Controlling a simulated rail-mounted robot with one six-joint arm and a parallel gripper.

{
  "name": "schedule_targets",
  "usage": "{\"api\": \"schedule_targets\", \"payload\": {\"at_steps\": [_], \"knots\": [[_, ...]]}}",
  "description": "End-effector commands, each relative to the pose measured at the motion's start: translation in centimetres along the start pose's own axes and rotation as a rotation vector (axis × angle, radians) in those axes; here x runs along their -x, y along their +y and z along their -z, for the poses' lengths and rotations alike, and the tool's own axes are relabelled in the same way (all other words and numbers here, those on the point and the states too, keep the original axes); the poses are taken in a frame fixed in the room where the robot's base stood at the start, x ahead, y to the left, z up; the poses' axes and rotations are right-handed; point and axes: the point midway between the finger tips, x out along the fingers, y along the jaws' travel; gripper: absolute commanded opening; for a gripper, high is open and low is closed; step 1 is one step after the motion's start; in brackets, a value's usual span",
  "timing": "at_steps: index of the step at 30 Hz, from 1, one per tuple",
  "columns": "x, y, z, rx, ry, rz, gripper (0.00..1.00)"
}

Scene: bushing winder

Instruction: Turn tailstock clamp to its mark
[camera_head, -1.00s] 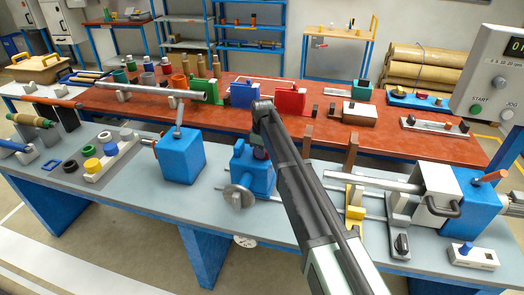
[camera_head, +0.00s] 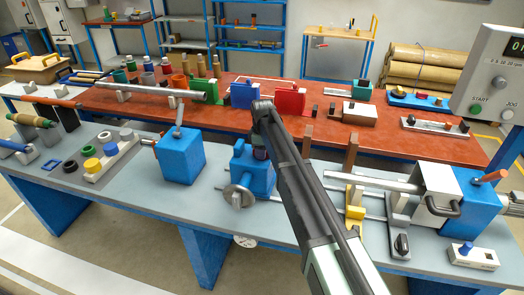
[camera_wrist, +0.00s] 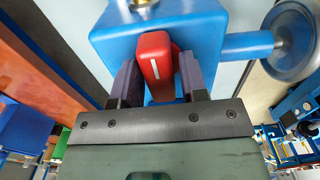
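The tailstock (camera_head: 254,176) is a blue block with a grey handwheel (camera_head: 238,194), on the grey bench left of my arm. In the wrist view the tailstock (camera_wrist: 110,42) fills the top middle, with its handwheel (camera_wrist: 291,40) at the right. Its clamp is a red lever (camera_wrist: 154,58) with a white line on its end. My gripper (camera_wrist: 158,72) has one dark finger on each side of the red lever, close against it, and looks shut on it. In the head view my arm largely hides the clamp. I cannot make out the clamp's target mark.
A blue block with a lever (camera_head: 180,155) stands left of the tailstock. A yellow bracket (camera_head: 355,213) and the blue headstock (camera_head: 474,203) are to the right. The red-topped bench (camera_head: 225,118) behind holds several parts. The grey bench is clear between the blue block and the tailstock.

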Motion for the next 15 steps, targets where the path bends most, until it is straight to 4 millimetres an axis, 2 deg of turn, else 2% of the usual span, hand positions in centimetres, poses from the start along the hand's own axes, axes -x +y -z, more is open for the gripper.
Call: {"api": "schedule_targets", "payload": {"at_steps": [3, 10, 15], "knots": [[0.0, 0.0, 0.0, -0.001, 0.0, 0.0, 0.53], [0.1, 0.0, 0.0, -0.002, 0.001, -0.001, 0.53], [1.9, 0.0, 0.0, -0.002, 0.001, -0.001, 0.53]]}}
